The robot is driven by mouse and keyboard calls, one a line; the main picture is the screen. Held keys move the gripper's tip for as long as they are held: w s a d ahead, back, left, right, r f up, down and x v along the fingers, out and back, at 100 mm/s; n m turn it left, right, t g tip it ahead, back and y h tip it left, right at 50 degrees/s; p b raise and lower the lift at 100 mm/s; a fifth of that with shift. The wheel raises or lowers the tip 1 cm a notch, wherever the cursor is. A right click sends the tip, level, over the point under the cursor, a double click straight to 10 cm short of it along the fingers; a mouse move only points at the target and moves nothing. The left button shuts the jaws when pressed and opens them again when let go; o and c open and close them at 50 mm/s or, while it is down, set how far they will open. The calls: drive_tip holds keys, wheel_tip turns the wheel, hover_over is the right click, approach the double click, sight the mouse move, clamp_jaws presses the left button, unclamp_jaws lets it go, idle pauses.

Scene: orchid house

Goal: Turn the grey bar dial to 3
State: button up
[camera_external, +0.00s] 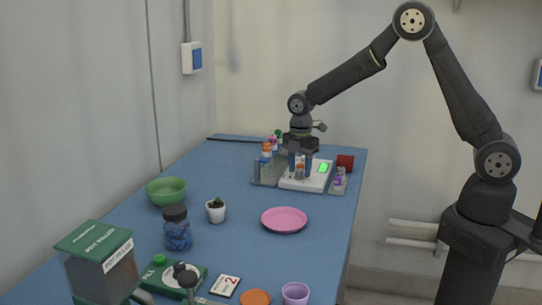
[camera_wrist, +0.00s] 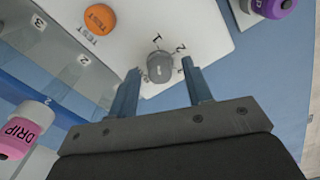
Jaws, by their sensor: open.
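The grey bar dial (camera_wrist: 160,67) sits on a white panel (camera_wrist: 195,22) in the wrist view. The printed numbers 1 and 2 show beside its far edge; a 3 by the dial cannot be made out. I cannot tell which number its bar points at. My gripper (camera_wrist: 160,70) is open, with one finger on each side of the dial, apart from it as far as I can see. In the external view my gripper (camera_external: 300,165) is over the white device (camera_external: 291,184) with a lit green display (camera_external: 323,168); the dial is hidden there.
An orange TEST button (camera_wrist: 100,19) is on the panel. A numbered rack (camera_wrist: 68,62) and a pink-capped DRIP bottle (camera_wrist: 24,132) are on the left. A purple-capped bottle (camera_wrist: 272,7) is on the right. A pink plate (camera_external: 284,220) lies nearer the camera.

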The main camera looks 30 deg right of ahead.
drive_tip(key=c, duration=1)
drive_tip(key=shift+m, duration=0.3)
drive_tip(key=m, duration=0.4)
drive_tip(key=shift+m, duration=0.3)
drive_tip(key=m, duration=0.4)
drive_tip(key=shift+m, duration=0.3)
drive_tip(key=m, duration=0.3)
drive_tip(key=shift+m, duration=0.3)
drive_tip(key=m, duration=0.3)
drive_tip(key=shift+m, duration=0.3)
drive_tip(key=m, duration=0.6)
